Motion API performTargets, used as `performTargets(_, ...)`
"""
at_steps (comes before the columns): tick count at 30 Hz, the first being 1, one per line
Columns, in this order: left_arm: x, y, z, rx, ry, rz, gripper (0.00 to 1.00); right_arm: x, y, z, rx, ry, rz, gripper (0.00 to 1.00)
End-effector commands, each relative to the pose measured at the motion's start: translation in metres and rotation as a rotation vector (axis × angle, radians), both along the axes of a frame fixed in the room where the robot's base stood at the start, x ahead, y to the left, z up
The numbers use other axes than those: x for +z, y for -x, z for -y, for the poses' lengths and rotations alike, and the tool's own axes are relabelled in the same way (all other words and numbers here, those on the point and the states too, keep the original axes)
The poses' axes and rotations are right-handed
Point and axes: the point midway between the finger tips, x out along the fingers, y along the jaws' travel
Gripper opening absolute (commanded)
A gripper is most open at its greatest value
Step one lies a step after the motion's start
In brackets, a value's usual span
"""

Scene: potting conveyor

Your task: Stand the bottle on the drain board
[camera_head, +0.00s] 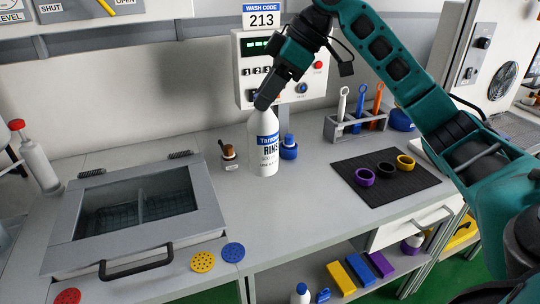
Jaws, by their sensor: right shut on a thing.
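The bottle (265,153) is white with a blue and white label reading RINSE. It is upright over the middle of the grey counter; I cannot tell whether its base touches the counter. My right gripper (266,101) comes down from above and is shut on the bottle's top, hiding its neck. A dark ribbed mat (353,194), possibly the drain board, lies to the right of the bottle and carries a purple, a black and a yellow ring. My left gripper is not in view.
A small brown-topped jar (230,158) and a blue-capped container (289,150) stand close beside the bottle. A rack (338,130) of tools stands behind the mat. A lidded basin (140,205) is at left.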

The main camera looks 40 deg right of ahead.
Motion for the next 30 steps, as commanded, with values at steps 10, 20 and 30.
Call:
performTargets(10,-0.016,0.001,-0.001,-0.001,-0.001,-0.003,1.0,-0.071,0.0,0.0,-0.002,-0.001,0.004,0.0)
performTargets(20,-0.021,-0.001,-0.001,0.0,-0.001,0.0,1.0,-0.101,0.0,0.0,0.0,-0.001,0.002,0.0)
performTargets(30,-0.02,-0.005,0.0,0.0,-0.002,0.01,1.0,-0.119,0.0,0.0,0.0,0.0,0.006,0.0)
